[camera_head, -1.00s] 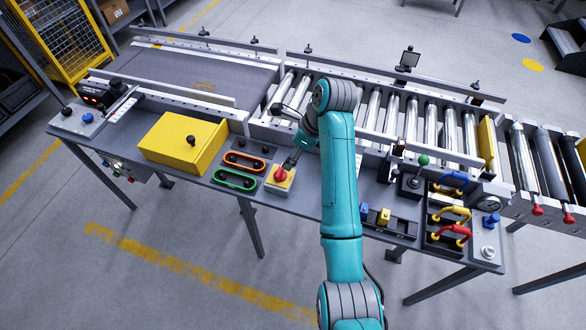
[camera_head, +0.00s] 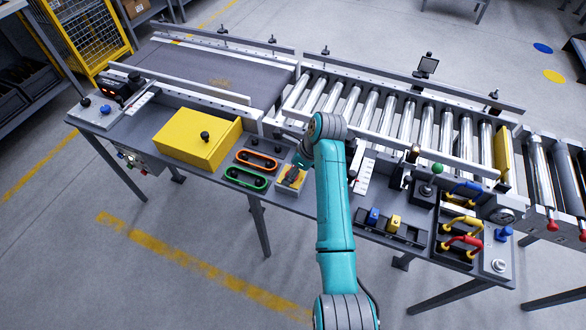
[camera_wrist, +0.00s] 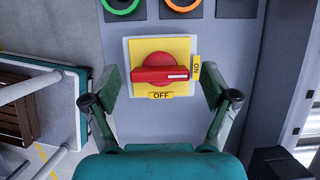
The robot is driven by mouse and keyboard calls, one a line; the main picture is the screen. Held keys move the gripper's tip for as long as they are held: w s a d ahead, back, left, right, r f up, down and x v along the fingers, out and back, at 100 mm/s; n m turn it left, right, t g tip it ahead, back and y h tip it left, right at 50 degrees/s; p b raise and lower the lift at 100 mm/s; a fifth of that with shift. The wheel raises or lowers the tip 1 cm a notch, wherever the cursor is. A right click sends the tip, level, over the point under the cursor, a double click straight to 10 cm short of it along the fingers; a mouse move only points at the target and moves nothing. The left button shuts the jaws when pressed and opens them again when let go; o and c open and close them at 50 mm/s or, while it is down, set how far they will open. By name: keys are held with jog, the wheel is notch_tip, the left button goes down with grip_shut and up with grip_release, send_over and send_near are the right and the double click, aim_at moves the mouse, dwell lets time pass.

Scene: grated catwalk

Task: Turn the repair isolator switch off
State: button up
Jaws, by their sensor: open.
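The isolator switch is a red rotary knob (camera_wrist: 160,75) on a square yellow plate (camera_wrist: 178,47) in the wrist view. The white line on the knob points right, toward the ON label (camera_wrist: 196,68). The OFF label (camera_wrist: 161,95) is below the knob. My gripper (camera_wrist: 161,83) is open, with one finger on each side of the knob and gaps between fingers and knob. In the head view, the gripper (camera_head: 295,172) covers most of the switch, and part of the yellow plate (camera_head: 289,184) shows.
Conveyor rollers (camera_head: 410,120) run behind. Blue and yellow blocks and colored handles (camera_head: 463,225) are on the bench at right.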

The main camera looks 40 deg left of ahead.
jog(key=shift+c, duration=0.2)
jog(key=c, duration=1.1)
jog(key=shift+n, duration=0.3)
jog(key=n+g, duration=0.1)
jog(key=n, duration=0.3)
jog(key=shift+w+g+h, duration=0.1)
jog(key=shift+g+h, duration=0.3)
jog(key=n+g+h, duration=0.1)
jog(key=n, duration=0.3)
jog(key=shift+a+n, duration=0.1)
jog(key=shift+n, duration=0.2)
jog(key=n+h, duration=0.1)
jog(key=n, duration=0.1)
jog(key=n+h, duration=0.1)
jog(key=n, duration=0.1)
jog(key=shift+a+n+g, duration=0.1)
jog(key=shift+n+g, duration=0.2)
jog(key=shift+g, duration=0.1)
jog(key=shift+n+h, duration=0.8)
jog(key=shift+n, duration=1.2)
